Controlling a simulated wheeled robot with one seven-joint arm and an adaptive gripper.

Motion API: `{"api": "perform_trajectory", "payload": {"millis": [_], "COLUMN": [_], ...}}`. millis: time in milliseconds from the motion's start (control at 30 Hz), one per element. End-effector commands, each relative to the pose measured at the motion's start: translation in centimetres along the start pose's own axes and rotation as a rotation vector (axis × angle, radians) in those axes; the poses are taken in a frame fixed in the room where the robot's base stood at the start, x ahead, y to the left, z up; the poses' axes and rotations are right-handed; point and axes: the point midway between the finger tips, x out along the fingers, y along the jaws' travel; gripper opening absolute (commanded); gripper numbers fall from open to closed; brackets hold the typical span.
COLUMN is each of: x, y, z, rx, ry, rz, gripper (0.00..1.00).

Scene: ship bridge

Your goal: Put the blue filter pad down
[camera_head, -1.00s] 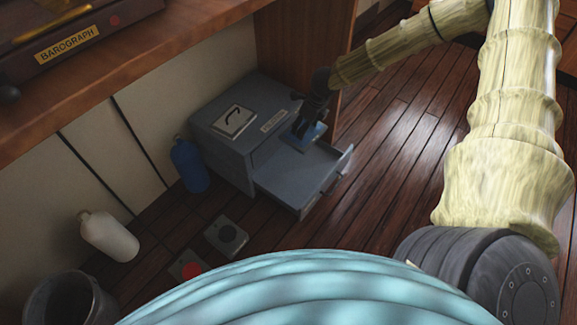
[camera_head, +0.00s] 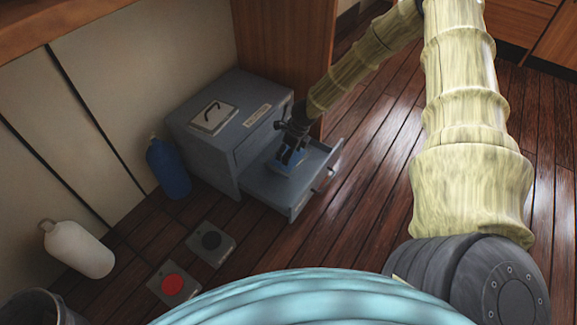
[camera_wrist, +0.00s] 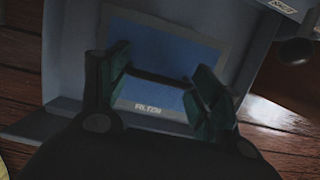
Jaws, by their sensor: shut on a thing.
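My gripper (camera_head: 291,150) reaches down over the open drawer (camera_head: 257,186) of a grey cabinet. It is shut on the dark handle of the blue filter pad (camera_head: 285,166). In the wrist view the pad (camera_wrist: 200,57) is a blue rectangle with a pale grey border and a small white label, and the gripper's green-padded fingers (camera_wrist: 160,80) stand at the two ends of the handle. The pad is low in the drawer, toward its right part. I cannot tell whether it touches the drawer floor. The fingers hide part of it.
The cabinet (camera_head: 215,145) has a handled plate (camera_head: 213,117) on top. A blue bottle (camera_head: 168,170), a white bottle (camera_head: 78,250), a bin (camera_head: 40,310) and two floor pads with red (camera_head: 173,285) and black (camera_head: 211,241) discs stand nearby. The plank floor right of the drawer is clear.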

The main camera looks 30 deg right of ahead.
Motion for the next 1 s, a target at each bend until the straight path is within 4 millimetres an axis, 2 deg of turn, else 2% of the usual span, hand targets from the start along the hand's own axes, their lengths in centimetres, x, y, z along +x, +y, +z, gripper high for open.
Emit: {"api": "perform_trajectory", "payload": {"millis": [33, 267, 533, 833, 867, 967, 1000], "x": [1.3, 2.6, 5.5, 5.7, 5.8, 5.7, 5.7], "y": [0.0, 0.0, 0.0, 0.0, 0.0, 0.0, 0.0], "z": [-0.4, -0.7, -1.5, -1.6, -1.6, -1.6, -1.6], "rx": [0.000, 0.001, 0.000, 0.000, 0.001, 0.001, 0.001], "ry": [0.001, -0.001, 0.000, 0.000, 0.000, 0.000, 0.000], "rz": [0.000, 0.000, 0.000, 0.000, 0.000, 0.000, 0.000], "gripper": [0.36, 0.36, 0.36, 0.36, 0.70, 0.87, 0.87]}}
